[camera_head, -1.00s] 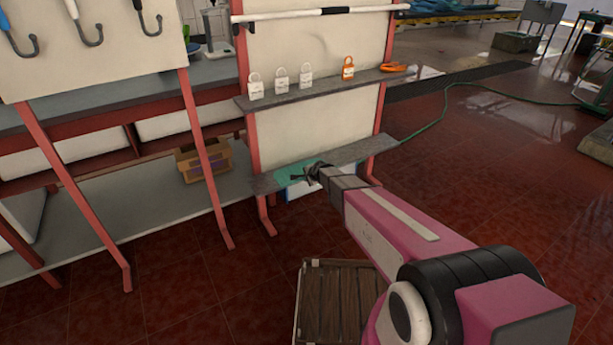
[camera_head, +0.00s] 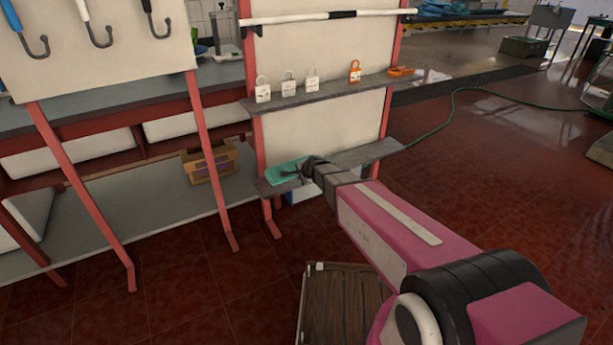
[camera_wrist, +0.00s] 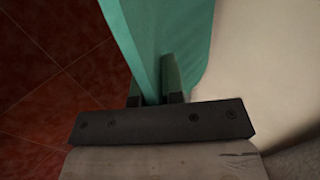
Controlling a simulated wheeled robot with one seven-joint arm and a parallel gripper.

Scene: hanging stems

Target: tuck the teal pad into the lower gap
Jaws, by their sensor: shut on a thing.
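The teal pad (camera_head: 284,172) shows at the left end of the lower shelf board (camera_head: 368,153), in front of the white back panel. My gripper (camera_head: 303,170) is shut on the pad's right part. In the wrist view the pad (camera_wrist: 190,35) passes between my two fingers (camera_wrist: 157,99), bent into a fold. It stands close to the pale panel (camera_wrist: 265,50) on the right. The lower gap seems to be the space between the lower board and the upper board (camera_head: 330,89). I cannot tell whether the pad touches the board.
White padlocks (camera_head: 288,84), an orange padlock (camera_head: 354,72) and an orange item (camera_head: 400,72) sit on the upper board. Red posts (camera_head: 208,150) stand to the left. A wooden crate (camera_head: 345,305) is on the floor below my arm. Open floor lies to the right.

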